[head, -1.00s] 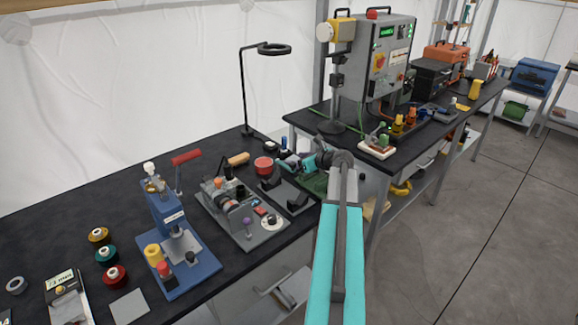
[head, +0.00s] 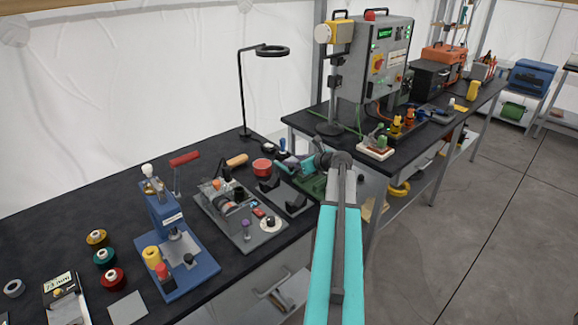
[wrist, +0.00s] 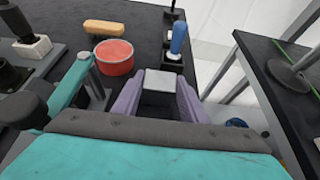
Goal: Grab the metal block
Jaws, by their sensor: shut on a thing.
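The metal block (wrist: 159,81) is a light grey block with a flat top, seen in the wrist view between my gripper's two purple fingers. My gripper (wrist: 160,92) is shut on it, with one finger on each side. In the head view my gripper (head: 281,163) is small, over the right end of the near black bench, and I cannot make out the block there. Whether the block touches the bench cannot be told.
A red round tin (wrist: 114,56) and a tan wooden handle (wrist: 103,27) lie left of the block. A blue-handled tool (wrist: 179,40) stands just behind it. A ring lamp (head: 272,51) rises behind. A second bench (head: 300,118) stands to the right, across a gap.

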